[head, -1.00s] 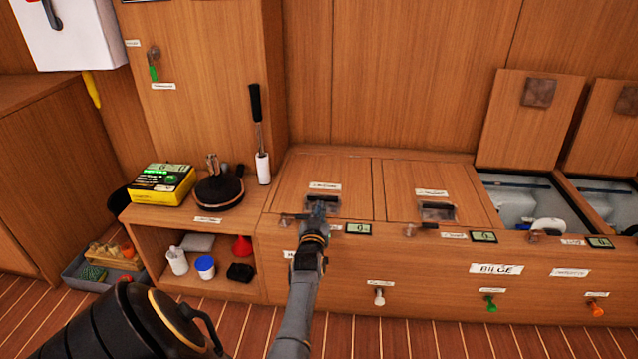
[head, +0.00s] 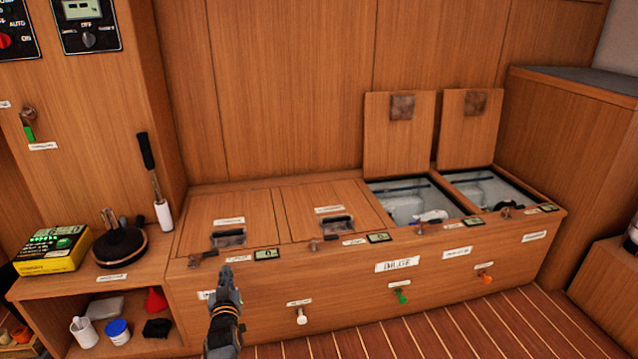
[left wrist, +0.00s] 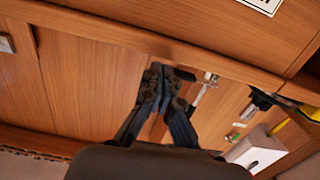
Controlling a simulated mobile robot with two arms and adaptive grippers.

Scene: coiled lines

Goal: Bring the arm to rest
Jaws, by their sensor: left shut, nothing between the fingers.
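My left gripper (head: 226,277) is in front of the wooden bench, just below its top edge at the left hatch. It is shut and empty, and its fingers also show together in the left wrist view (left wrist: 162,75). Whether it touches the bench front cannot be told. My right gripper is in no view.
The bench (head: 250,322) has two closed hatches (head: 325,212) on the left and two raised lids (head: 400,135) over open bins on the right. Colored knobs (head: 402,297) stick out of its front. A shelf with a yellow box (head: 52,250) stands at left. Striped floor (head: 480,325) is free.

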